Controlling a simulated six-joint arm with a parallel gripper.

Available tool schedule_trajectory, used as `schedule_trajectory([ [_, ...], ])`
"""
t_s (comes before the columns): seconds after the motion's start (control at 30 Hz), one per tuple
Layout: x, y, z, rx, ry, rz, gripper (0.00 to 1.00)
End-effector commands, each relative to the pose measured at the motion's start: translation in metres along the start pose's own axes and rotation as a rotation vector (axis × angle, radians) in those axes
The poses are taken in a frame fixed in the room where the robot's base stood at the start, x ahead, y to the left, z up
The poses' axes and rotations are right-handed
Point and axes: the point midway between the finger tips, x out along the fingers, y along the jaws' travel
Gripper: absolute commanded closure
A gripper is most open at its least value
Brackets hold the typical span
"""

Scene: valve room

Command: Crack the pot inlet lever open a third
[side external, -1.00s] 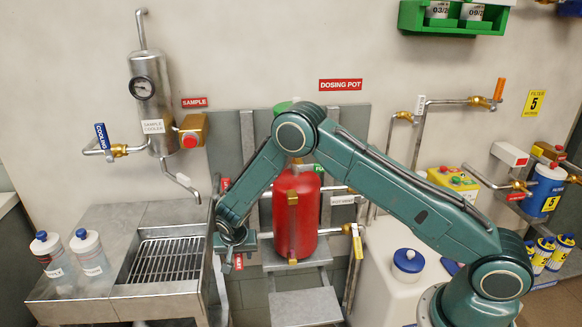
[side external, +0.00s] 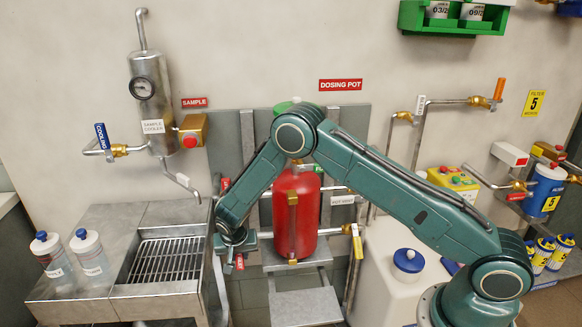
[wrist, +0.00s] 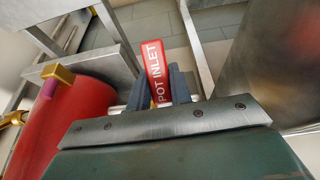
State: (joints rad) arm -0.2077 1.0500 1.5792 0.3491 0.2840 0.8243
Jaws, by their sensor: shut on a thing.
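The red pot inlet lever (wrist: 154,65), marked POT INLET in white, stands between the two dark fingers of my gripper (wrist: 161,84) in the wrist view. My gripper is shut on it, and the lever's free end sticks out past the fingertips. In the side external view my gripper (side external: 233,246) is low, between the steel sink and the red dosing pot (side external: 296,222). The pot also shows at the left of the wrist view (wrist: 75,120).
The steel sink (side external: 200,285) with its grating is close on the left. A steel step (side external: 305,305) stands below the pot. A yellow-handled valve (side external: 357,243) is on the pot's right, and a white tank (side external: 385,285) stands beyond it.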

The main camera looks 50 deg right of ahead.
Motion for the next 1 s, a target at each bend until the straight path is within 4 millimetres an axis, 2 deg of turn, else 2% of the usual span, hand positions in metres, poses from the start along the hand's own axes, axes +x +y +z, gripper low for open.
schedule_trajectory([
  [0.7,-0.001,0.021,-0.004,-0.409,-0.002,0.170,1.00],
  [1.0,-0.002,0.025,-0.006,-0.490,-0.001,0.204,1.00],
])
